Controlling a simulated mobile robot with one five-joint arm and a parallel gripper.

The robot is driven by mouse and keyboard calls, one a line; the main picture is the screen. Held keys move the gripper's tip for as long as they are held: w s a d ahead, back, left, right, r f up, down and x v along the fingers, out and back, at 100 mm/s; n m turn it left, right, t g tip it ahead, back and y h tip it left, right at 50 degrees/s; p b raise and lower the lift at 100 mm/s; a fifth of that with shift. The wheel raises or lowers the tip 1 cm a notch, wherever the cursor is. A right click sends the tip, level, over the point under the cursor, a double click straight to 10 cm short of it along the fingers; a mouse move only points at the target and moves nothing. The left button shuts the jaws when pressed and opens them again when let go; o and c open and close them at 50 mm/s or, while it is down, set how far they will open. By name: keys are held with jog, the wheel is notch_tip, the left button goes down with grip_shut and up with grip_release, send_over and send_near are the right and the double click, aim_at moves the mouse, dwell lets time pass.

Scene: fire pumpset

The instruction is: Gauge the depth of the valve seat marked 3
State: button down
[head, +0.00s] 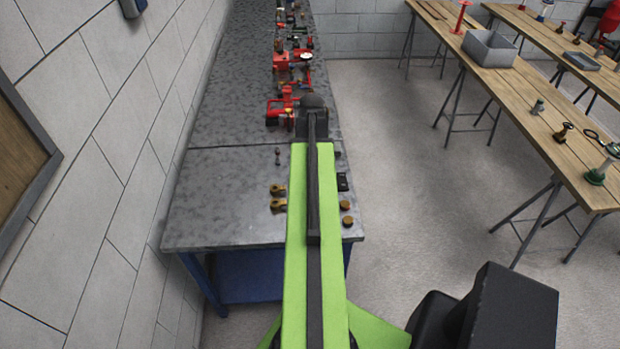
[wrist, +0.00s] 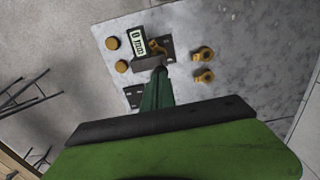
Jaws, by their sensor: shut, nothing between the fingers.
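My gripper (wrist: 160,73) is shut and empty, its green fingers pointing at the bench top in the wrist view. Just beyond the tips is a dark block with a display (wrist: 138,40) that seems to read 0 mm. A brass part (wrist: 157,47) lies against it, partly hidden. I cannot tell if my fingertips touch the block. Two brass fittings with holes (wrist: 204,64) lie to the right; they also show in the head view (head: 278,197). Two round brass discs (wrist: 117,55) lie to the left. No mark 3 is legible. In the head view my arm hides the block.
The grey metal bench (head: 225,200) runs along the block wall, with red tools and fittings (head: 287,100) farther back. A dark plate with holes (wrist: 134,95) lies near the bench edge. Wooden trestle tables (head: 560,140) stand right, across clear floor (head: 400,170).

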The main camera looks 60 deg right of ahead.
dwell(0.3)
jog(key=shift+f+b, duration=3.15)
dwell(0.4)
notch_tip(320, 180, up, 7)
jog(key=p, duration=0.7)
jog(key=shift+r, duration=0.15)
